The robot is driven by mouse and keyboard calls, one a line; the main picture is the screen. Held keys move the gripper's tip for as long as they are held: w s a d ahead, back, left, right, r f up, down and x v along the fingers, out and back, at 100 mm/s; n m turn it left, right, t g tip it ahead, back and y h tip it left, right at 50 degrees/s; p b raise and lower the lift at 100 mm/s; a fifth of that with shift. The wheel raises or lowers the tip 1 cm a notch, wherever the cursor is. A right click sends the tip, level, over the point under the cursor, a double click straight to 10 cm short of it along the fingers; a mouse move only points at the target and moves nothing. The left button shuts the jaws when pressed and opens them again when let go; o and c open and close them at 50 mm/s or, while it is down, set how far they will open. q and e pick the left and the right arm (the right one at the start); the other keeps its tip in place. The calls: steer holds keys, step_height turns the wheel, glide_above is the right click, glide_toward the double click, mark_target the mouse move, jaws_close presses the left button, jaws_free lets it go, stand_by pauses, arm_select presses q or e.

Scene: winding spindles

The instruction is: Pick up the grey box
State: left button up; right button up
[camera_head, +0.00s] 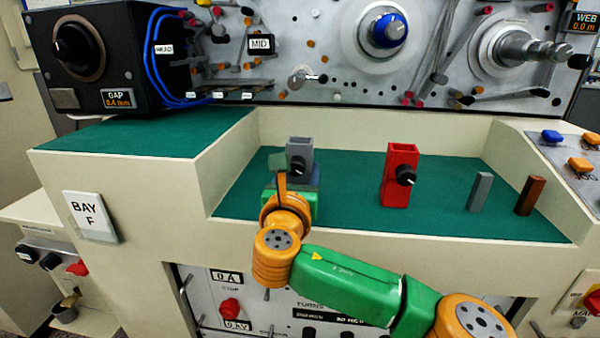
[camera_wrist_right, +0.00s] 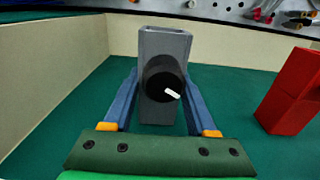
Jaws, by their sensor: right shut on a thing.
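The grey box (camera_head: 306,150) stands upright on the green surface in the recess, with an open top and a black knob on its front; it is also in the right wrist view (camera_wrist_right: 172,43). My right gripper (camera_head: 296,178) is at the box, and its wrist hides the box's lower part in the head view. In the right wrist view its blue fingers (camera_wrist_right: 160,88) lie along both sides of the box, shut on it. The box appears to rest on the surface. My left gripper is not in view.
A red box (camera_head: 398,172) with a black knob stands to the right, with space between. Further right stand a small grey block (camera_head: 480,192) and a brown block (camera_head: 530,196). Cream walls edge the recess (camera_head: 345,205); a machine panel rises behind.

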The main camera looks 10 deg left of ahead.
mark_target(298, 163)
jaws_close()
steer(key=shift+r, duration=0.15)
step_height(298, 163, up, 2)
steer(key=shift+w+r, duration=0.1)
steer(key=shift+r, duration=0.15)
steer(key=s+r, duration=0.1)
steer(key=r, duration=0.1)
steer(key=s+r, duration=0.4)
steer(key=shift+s+d+r, duration=0.15)
steer(key=shift+d+r, duration=0.1)
steer(key=shift+r, duration=0.1)
steer(key=s+d+r+b, duration=0.1)
steer(key=s+r, duration=0.2)
steer(key=s, duration=0.5)
steer(key=shift+s+d+r, duration=0.15)
steer(key=shift+s+r, duration=0.15)
steer(key=shift+s, duration=0.1)
steer(key=shift+w+f, duration=0.1)
